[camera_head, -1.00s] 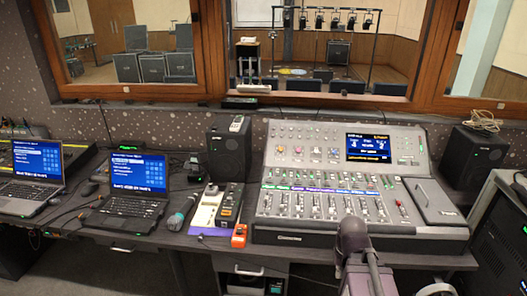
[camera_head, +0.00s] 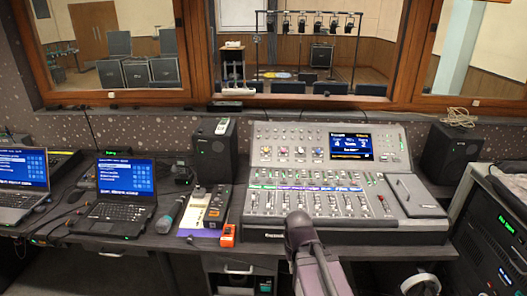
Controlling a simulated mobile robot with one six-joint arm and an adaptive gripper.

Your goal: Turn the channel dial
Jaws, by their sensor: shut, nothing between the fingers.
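The grey mixing console (camera_head: 418,228) stands on the desk in the middle of the head view. A row of small coloured dials (camera_head: 300,153) sits on its sloped upper panel, left of the lit screen (camera_head: 350,146). I cannot tell which of them is the channel dial. Several faders (camera_head: 320,203) fill the lower panel. My arm rises from the bottom edge, its dark joint in front of the console's front edge, left of centre. I cannot make out my gripper's fingers; no contact with a dial shows.
Two open laptops (camera_head: 125,190) are on the left of the desk. A rack (camera_head: 490,255) is at the right. Headphones (camera_head: 420,283) show at the bottom right.

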